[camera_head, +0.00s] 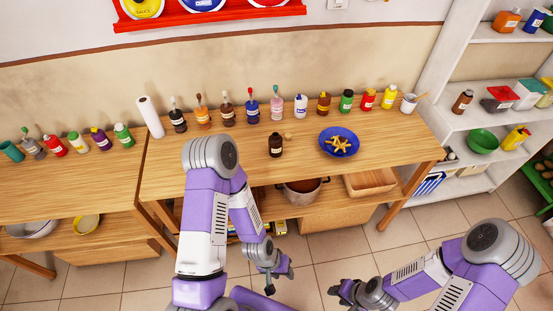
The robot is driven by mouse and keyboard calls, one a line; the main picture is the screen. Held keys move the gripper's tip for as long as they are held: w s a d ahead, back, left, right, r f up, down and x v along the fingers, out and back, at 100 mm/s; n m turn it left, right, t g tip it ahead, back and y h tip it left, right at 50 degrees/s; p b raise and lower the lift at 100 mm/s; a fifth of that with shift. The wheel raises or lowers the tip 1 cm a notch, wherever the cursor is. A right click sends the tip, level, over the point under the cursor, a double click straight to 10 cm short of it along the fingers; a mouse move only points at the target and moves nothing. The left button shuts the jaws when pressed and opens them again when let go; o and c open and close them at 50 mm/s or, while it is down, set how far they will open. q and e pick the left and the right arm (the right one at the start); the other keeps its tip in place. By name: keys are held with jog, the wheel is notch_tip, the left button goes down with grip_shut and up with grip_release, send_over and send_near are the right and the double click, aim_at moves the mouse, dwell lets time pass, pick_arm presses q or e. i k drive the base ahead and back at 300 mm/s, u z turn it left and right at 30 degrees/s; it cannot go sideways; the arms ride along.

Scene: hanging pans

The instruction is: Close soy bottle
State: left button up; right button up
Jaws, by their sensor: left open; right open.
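A small dark brown bottle (275,146) with a pale label stands upright near the front of the middle wooden table (230,160); I take it to be the soy bottle. A small tan round piece (288,135) lies just behind it to the right, possibly its cap; it is too small to be sure. My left gripper (279,280) is open, empty and low in front of the table, well away from the bottle. My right gripper (336,291) is open and empty, also low over the floor, to the right of the left one.
Several sauce bottles (227,112) line the table's back, beside a paper roll (151,117). A blue plate (326,150) with yellow pieces is right of the bottle. A pot (302,190) and wooden crate (370,182) sit below. White shelves (455,130) stand right.

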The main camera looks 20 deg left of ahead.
aim_at(275, 141)
jog(key=k, duration=0.6)
jog(key=z, duration=0.75)
jog(key=i, duration=1.4)
jog(key=u, duration=1)
jog(key=i, duration=0.4)
jog(key=u, duration=0.35)
